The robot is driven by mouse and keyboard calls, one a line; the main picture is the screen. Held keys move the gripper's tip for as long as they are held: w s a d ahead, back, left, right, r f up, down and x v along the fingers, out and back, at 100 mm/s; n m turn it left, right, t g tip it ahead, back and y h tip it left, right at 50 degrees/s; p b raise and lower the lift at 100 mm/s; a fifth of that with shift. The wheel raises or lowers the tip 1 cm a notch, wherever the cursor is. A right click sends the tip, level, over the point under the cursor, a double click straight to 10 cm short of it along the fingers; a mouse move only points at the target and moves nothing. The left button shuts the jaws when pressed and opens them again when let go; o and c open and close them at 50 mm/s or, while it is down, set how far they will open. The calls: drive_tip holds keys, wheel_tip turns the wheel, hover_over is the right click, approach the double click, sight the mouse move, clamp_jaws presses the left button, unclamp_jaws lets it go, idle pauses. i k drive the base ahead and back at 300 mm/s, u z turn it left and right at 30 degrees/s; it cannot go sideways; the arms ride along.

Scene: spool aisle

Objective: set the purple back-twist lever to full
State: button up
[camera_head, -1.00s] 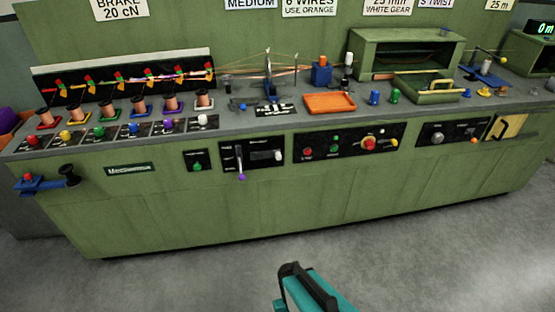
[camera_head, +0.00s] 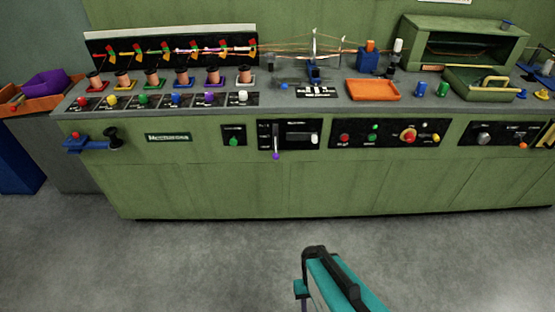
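The purple-tipped lever (camera_head: 276,155) hangs down from a black panel (camera_head: 290,139) on the front face of the green bench, left of the middle. Its purple knob is at the low end. The panel's markings are too small to read. My gripper (camera_head: 315,250) is in the lower middle of the view, over the grey floor and well short of the bench. Only its dark end and the teal arm behind it show, so its fingers cannot be told apart. It touches nothing that I can see.
The green bench (camera_head: 200,190) spans the view, with clear floor before it. A blue clamp with a black knob (camera_head: 92,140) juts from its left front. A panel with a green knob (camera_head: 234,135) lies left of the lever. A panel with several buttons (camera_head: 388,132) lies right.

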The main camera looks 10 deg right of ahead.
sight(275, 156)
drive_tip(key=k, duration=1.3)
drive_tip(key=u, duration=0.25)
drive_tip(key=i, duration=0.6)
drive_tip(key=u, duration=0.9)
drive_tip(key=i, duration=0.75)
drive_tip(key=u, duration=0.45)
